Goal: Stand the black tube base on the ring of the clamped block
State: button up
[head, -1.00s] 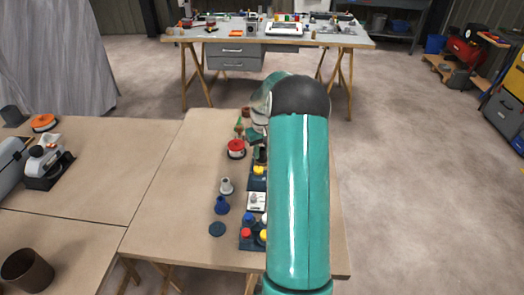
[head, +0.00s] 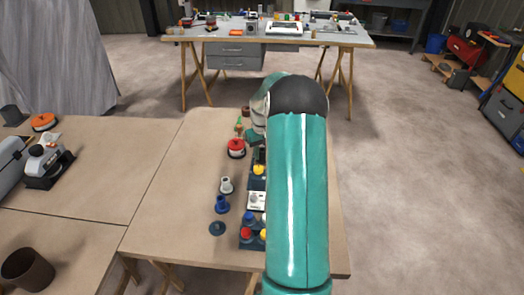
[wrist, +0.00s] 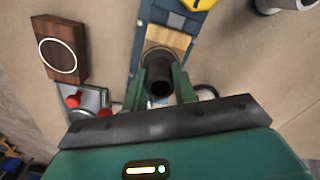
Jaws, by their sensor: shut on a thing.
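My gripper (wrist: 160,76) is shut on the black tube base (wrist: 159,88), which sits between its two green fingers in the wrist view. The tube's dark open end faces the camera. Its lower end is near a light wood patch on a blue rack (wrist: 145,48), and I cannot tell whether it touches. The dark wood block (wrist: 79,58) with a white ring (wrist: 58,55) on its face lies to the left, apart from the tube. In the head view my arm hides much of the gripper (head: 256,136) and the work area.
A grey fixture with red knobs (wrist: 73,101) stands by the block. On the table are a red-topped round part (head: 236,147), a blue part (head: 221,204), a grey-white part (head: 226,185) and a dark disc (head: 217,229). The table's left part (head: 165,215) is clear.

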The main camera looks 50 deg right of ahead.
jog(key=shift+f, duration=0.15)
jog(key=o, duration=0.7)
jog(key=shift+o, duration=0.2)
notch_tip(320, 180, up, 11)
dwell(0.8)
jog(key=shift+s, duration=0.1)
dwell(0.6)
